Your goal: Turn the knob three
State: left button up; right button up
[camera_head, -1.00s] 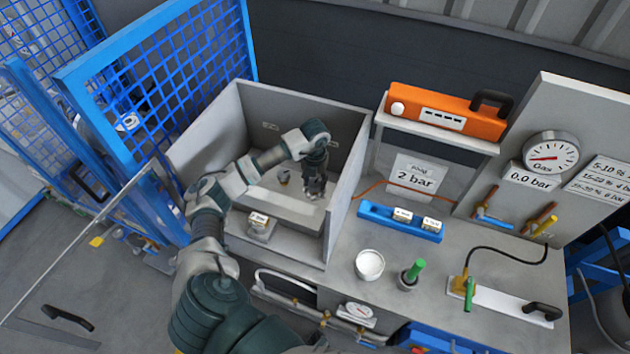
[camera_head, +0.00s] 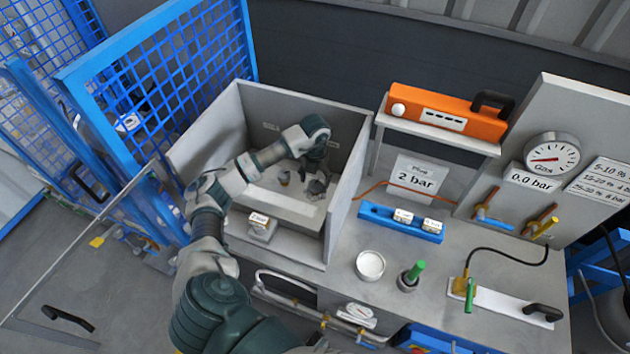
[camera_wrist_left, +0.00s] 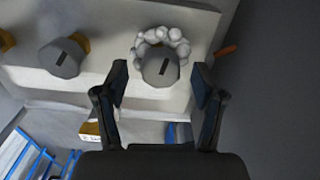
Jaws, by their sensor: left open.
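My left gripper (camera_wrist_left: 161,78) is open, its two fingers on either side of a grey knob (camera_wrist_left: 160,70) with a dark slot mark. White foam-like lumps ring the far side of this knob. Whether the fingers touch it I cannot tell. A second grey knob (camera_wrist_left: 62,58) is to its left, and part of another brown piece (camera_wrist_left: 6,40) shows at the left edge. No number is readable on them. In the head view my left gripper (camera_head: 314,168) is inside the grey open box, partly hidden by its own wrist. My right gripper is not in view.
The grey box walls (camera_head: 348,190) stand close to the right of my left arm. A small labelled block (camera_head: 262,226) is on the box's front ledge.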

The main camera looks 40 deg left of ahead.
aim_at(315, 182)
pick_arm(q)
notch_tip(315, 182, up, 10)
jog(key=shift+r, duration=0.15)
dwell(0.3)
